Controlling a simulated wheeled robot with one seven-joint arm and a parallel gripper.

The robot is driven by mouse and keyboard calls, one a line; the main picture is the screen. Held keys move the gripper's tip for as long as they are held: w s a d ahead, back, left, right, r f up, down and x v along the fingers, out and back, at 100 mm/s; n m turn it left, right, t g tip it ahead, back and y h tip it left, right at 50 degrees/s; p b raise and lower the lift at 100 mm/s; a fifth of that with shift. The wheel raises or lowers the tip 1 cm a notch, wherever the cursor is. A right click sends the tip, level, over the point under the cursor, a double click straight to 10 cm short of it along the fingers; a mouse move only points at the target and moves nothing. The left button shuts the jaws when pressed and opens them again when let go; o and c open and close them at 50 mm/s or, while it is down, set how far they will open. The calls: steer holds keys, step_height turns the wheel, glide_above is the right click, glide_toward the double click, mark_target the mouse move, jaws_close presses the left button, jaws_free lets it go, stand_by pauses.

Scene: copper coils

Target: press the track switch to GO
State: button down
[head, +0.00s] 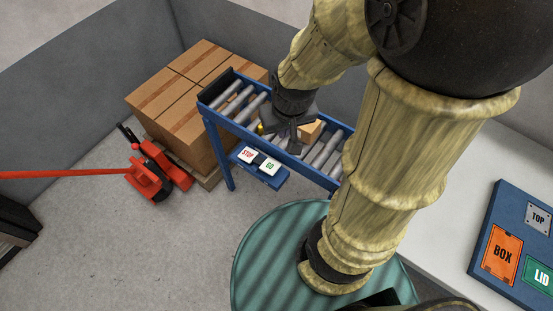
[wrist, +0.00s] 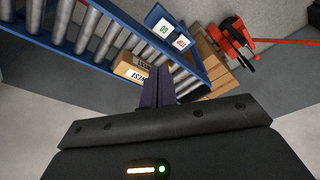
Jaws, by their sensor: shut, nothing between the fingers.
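The track switch is a blue panel (head: 262,178) on the near side of the roller track, with a white STOP key (head: 248,156) in red letters and a white GO key (head: 269,166) in green letters. In the wrist view the GO key (wrist: 164,29) and STOP key (wrist: 182,42) show at the top. My gripper (head: 294,146) is shut and empty, over the rollers behind the switch and apart from both keys. Its shut fingers (wrist: 158,84) point toward the track in the wrist view. I cannot tell which key is pressed down.
The blue roller track (head: 213,116) carries a small cardboard box (wrist: 130,70) marked WEST beside my fingers. Stacked cartons (head: 180,90) stand behind it and a red pallet truck (head: 150,180) at left. A blue board (head: 487,245) lies on the white surface at right. Open floor lies before the switch.

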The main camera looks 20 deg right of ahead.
steer(key=n+g+h+b, duration=0.1)
steer(key=n+g+b, duration=0.3)
steer(key=n, duration=2.1)
glide_above(278, 167)
steer(key=w+a, duration=0.2)
steer(key=w, duration=0.1)
step_height(278, 167, down, 17)
steer(key=shift+s, duration=0.15)
steer(key=shift+d+r, duration=0.1)
steer(key=f, duration=0.4)
steer(key=s+d+f, duration=0.1)
steer(key=f, duration=0.4)
steer(key=s+f, duration=0.1)
steer(key=f, duration=0.3)
steer(key=shift+s+d+f, duration=0.1)
steer(key=shift+d+f, duration=0.15)
steer(key=shift+f, duration=0.1)
